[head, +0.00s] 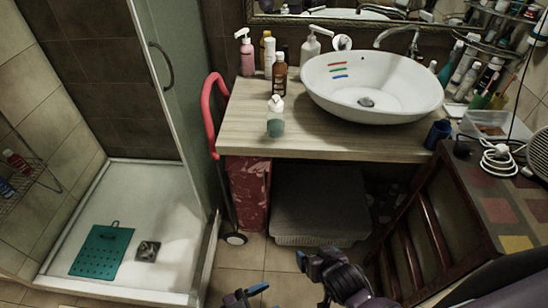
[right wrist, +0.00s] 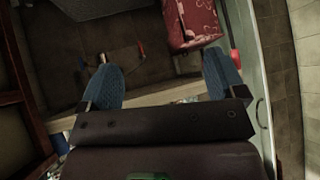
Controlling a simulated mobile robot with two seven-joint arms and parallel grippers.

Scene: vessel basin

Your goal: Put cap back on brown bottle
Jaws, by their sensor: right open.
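The brown bottle (head: 279,75) stands upright toward the back of the wooden counter (head: 245,140), left of the white basin. Its top is pale and small, and I cannot tell whether a cap is on it. I cannot make out a separate loose cap. My right gripper (head: 318,262) is low in front of the counter, well apart from the bottle. In the right wrist view my right gripper (right wrist: 163,85) has its blue fingers wide apart with nothing between them. Part of my left gripper (head: 246,294) shows at the bottom edge; its opening is unclear.
A pump bottle with teal liquid (head: 275,122) stands near the counter's front edge. Pink (head: 246,55) and white (head: 310,47) pump bottles stand behind. A dark wooden rack (head: 412,245) is at right, the glass shower door (head: 178,85) at left.

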